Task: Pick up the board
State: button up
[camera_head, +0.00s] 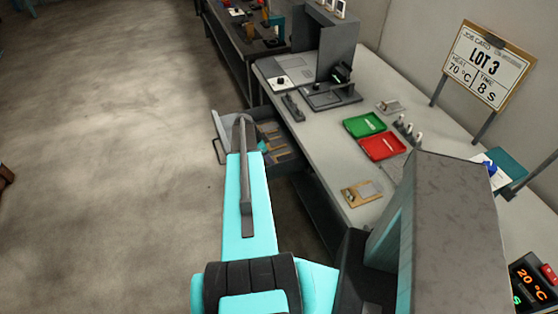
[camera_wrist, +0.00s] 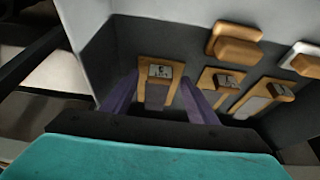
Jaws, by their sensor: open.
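In the wrist view, a small tan board (camera_wrist: 160,93) with a grey-white label or clip near its top lies on the dark drawer floor. My gripper (camera_wrist: 159,78) is open, with its two purple fingers on either side of this board; I cannot tell whether they touch it. More tan boards lie to the right, one of them (camera_wrist: 222,80) closest. In the head view my arm reaches over the open drawer (camera_head: 284,166), and my gripper is hidden there. Another tan board (camera_head: 362,193) lies on the workbench near its front edge.
The light drawer wall (camera_wrist: 85,25) stands close on the left in the wrist view. Tan blocks (camera_wrist: 235,45) lie to the right. The workbench (camera_head: 330,150) carries a green tray (camera_head: 364,125), a red tray (camera_head: 382,146) and devices. The floor at left is clear.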

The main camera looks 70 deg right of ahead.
jog(key=c, duration=1.2)
jog(key=shift+o, duration=0.2)
jog(key=shift+w+r, duration=0.1)
jog(key=shift+r, duration=0.05)
